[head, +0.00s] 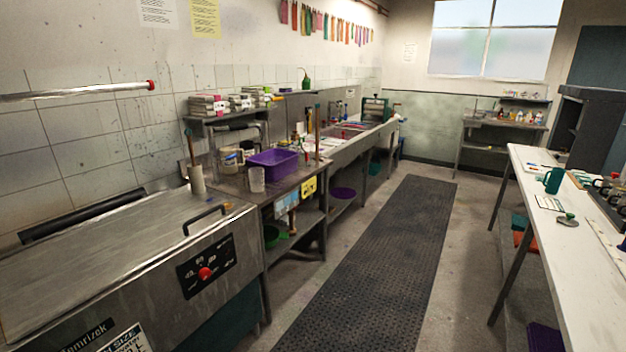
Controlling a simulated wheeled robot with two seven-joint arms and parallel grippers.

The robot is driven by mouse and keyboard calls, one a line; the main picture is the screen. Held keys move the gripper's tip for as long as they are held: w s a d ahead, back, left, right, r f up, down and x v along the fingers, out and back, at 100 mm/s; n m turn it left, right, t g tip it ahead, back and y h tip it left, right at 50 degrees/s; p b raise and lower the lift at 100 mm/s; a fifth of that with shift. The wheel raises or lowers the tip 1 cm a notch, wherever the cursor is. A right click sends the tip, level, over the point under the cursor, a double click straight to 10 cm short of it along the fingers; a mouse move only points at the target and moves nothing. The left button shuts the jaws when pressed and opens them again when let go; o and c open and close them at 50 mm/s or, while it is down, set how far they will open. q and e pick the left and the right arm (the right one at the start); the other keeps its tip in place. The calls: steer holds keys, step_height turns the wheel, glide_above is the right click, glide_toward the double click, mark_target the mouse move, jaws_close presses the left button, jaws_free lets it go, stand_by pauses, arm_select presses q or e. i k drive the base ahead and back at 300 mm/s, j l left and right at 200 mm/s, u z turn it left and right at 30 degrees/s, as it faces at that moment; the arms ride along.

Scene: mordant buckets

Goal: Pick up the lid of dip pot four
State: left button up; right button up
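Neither of my grippers is in view. On the white table at the right, a dark tray (597,200) holds several small round pots or knobs (613,182), cut off by the right edge. They are too small for me to read any number, so I cannot tell which is dip pot four. A small grey round piece with a knob (567,220) lies on the table in front of the tray. It looks like a lid, but I cannot tell which pot it fits.
The white table (560,262) also bears a teal mug (552,180) and a card (549,203). A dark ribbed mat (372,270) covers a clear aisle. A steel machine (110,262) and a bench with a purple tub (273,164) line the left.

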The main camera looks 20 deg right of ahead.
mark_target(569, 220)
steer(key=i+l+z, duration=0.15)
steer(key=z, duration=0.25)
steer(key=i+z, duration=0.35)
steer(key=i+l+z, duration=0.1)
steer(key=z, duration=0.3)
steer(key=i+j+z, duration=0.1)
steer(key=i+z, duration=0.25)
